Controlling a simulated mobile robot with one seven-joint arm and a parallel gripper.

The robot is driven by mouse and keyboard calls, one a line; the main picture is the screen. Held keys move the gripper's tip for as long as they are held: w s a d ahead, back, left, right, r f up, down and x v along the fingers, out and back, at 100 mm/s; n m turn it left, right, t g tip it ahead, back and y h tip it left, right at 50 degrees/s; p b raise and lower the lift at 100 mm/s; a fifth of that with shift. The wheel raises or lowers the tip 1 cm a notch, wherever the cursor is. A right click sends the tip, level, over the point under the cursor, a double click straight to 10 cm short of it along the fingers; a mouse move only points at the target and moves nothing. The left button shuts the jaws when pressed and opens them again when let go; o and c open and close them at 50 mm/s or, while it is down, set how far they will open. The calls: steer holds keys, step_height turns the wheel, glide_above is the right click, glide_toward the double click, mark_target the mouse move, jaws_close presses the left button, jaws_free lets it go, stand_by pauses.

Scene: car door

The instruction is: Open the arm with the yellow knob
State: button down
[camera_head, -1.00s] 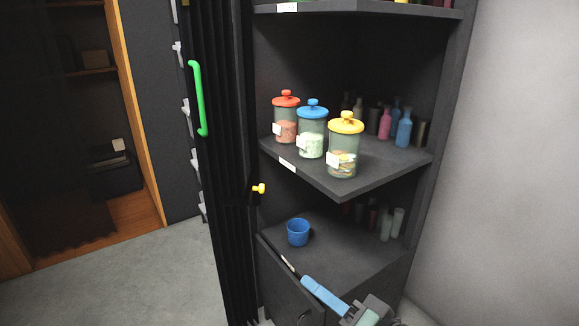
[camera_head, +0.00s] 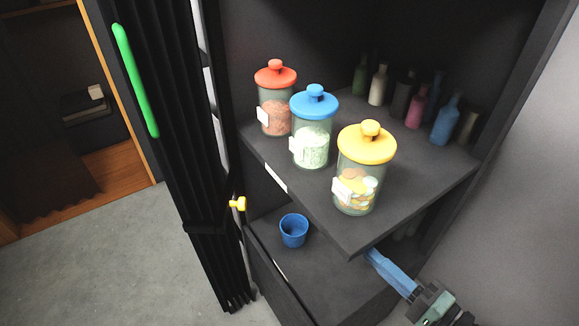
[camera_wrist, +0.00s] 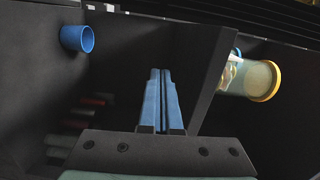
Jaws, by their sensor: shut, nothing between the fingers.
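A small yellow knob (camera_head: 238,204) sticks out beside the folded black panel (camera_head: 180,130), at the left edge of the corner shelf unit, in the head view. A dark band or arm runs from it across the panel; it is hard to make out against the black. My gripper (camera_head: 374,257) is well to the right of the knob, below the front corner of the middle shelf, with its blue fingers shut and empty. The shut fingers also show in the wrist view (camera_wrist: 161,73), pointing into the dark shelf space. The knob is not visible in the wrist view.
The middle shelf (camera_head: 400,200) holds jars with red, blue and yellow lids (camera_head: 366,145), plus several bottles behind. A blue cup (camera_head: 293,231) stands on the lower shelf. A green handle (camera_head: 136,80) is on the panel. Grey floor (camera_head: 110,260) is free at left.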

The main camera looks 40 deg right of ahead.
steer(key=w+a, duration=0.2)
steer(key=w, duration=0.8)
steer(key=w+a, duration=0.2)
steer(key=w, duration=0.9)
steer(key=shift+f, duration=0.15)
steer(key=shift+a, duration=0.1)
steer(key=a, duration=0.2)
steer(key=shift+s+a, duration=0.2)
steer(key=shift+a, duration=0.1)
steer(key=s, duration=1.3)
